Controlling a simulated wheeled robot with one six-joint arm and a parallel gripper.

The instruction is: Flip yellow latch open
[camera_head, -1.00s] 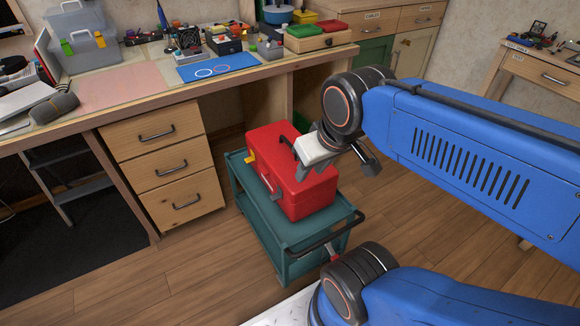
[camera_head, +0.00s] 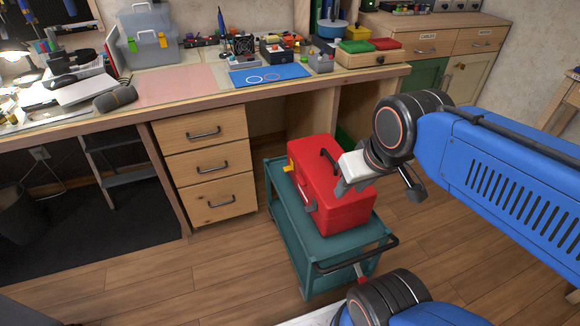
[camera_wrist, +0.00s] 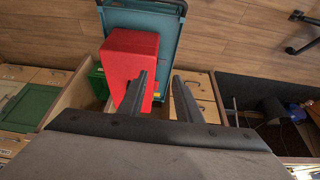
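The red toolbox (camera_head: 350,218) sits closed on the teal cart, with a dark handle on its lid. The yellow latch (camera_head: 290,169) shows at the far end of its left-facing side; its exact position is too small to tell. My gripper (camera_head: 341,188) is over the near part of the toolbox, apart from the latch. In the wrist view my gripper (camera_wrist: 160,76) is open and empty, its two fingers apart. The toolbox (camera_wrist: 122,60) lies behind and left of the fingers there, with a small yellow patch (camera_wrist: 156,96) on its edge between them.
The teal cart (camera_head: 287,222) has a dark push handle (camera_head: 358,256) at its near end. A wooden drawer unit (camera_head: 205,165) and workbench (camera_head: 150,104) stand to the left and behind. The wood floor (camera_head: 200,270) in front of the drawers is clear.

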